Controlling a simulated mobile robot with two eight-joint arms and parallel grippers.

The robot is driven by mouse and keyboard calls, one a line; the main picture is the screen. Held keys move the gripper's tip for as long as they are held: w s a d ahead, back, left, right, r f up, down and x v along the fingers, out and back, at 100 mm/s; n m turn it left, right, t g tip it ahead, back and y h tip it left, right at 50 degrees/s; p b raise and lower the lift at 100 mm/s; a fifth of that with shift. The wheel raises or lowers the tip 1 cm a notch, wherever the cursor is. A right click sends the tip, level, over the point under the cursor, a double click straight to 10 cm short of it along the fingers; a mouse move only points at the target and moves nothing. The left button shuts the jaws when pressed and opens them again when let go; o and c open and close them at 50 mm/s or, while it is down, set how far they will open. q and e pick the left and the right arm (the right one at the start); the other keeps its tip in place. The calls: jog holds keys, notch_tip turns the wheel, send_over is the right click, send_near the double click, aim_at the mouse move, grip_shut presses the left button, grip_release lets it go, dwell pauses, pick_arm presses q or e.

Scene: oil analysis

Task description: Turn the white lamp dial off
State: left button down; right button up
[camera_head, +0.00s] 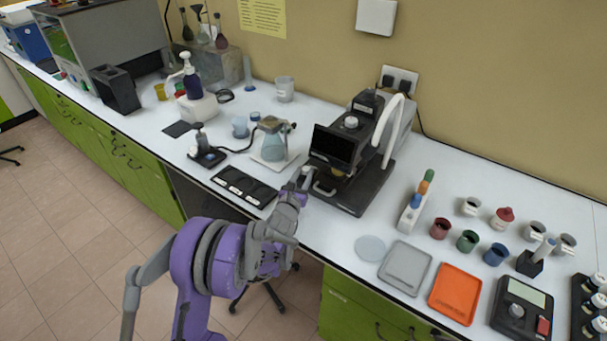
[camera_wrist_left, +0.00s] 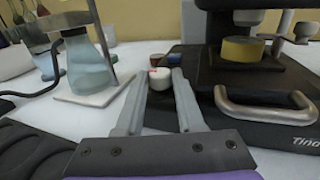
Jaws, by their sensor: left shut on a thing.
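The white lamp dial (camera_wrist_left: 160,85) is a small round white knob with a red mark on top, seen in the left wrist view. It sits at the left front of the black tester's base (camera_wrist_left: 205,120). My left gripper (camera_wrist_left: 161,92) has one finger on each side of the dial and is shut on it. In the head view, my left gripper (camera_head: 304,180) reaches to the front left corner of the black tester (camera_head: 352,150), and the dial is too small or hidden to make out there. My right gripper is in neither view.
A flask of bluish liquid (camera_head: 272,143) on a white stand is left of the gripper. A metal handle (camera_wrist_left: 265,103) projects at the tester's front, right of the fingers. A black panel (camera_head: 244,186) lies near the bench edge.

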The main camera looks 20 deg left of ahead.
pick_arm(q)
jog(key=shift+r, duration=0.1)
jog(key=c, duration=0.5)
grip_release()
